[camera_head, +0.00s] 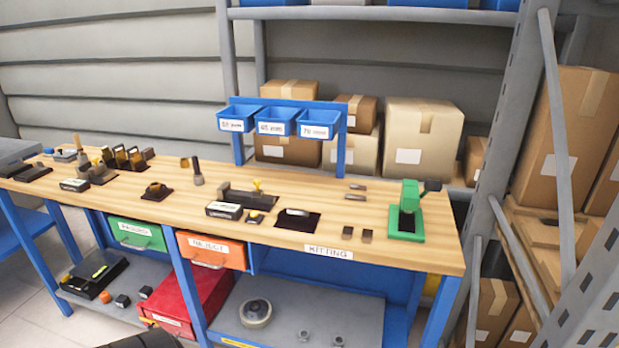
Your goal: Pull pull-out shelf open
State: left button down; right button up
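The workbench has a wooden top (340,213) and a blue frame. Below it on the right, a grey lower shelf (355,310) holds a round metal part and small nuts. Another grey lower shelf (112,308) is at the left. I cannot tell for sure which one is the pull-out shelf. A green drawer (137,234) and an orange drawer (212,251), labelled REJECT, hang under the top and look shut. Neither gripper can be made out; a dark rounded shape at the bottom edge is too cut off to identify.
A red box (185,300) stands beside the right lower shelf. Blue bins (277,122) hang on a rack above the bench. A green press (407,215) and several dark parts stand on the top. Metal racking (504,135) with cardboard boxes (565,130) borders the right.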

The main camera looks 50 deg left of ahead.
aim_at(327, 311)
jog(key=u, duration=1.8)
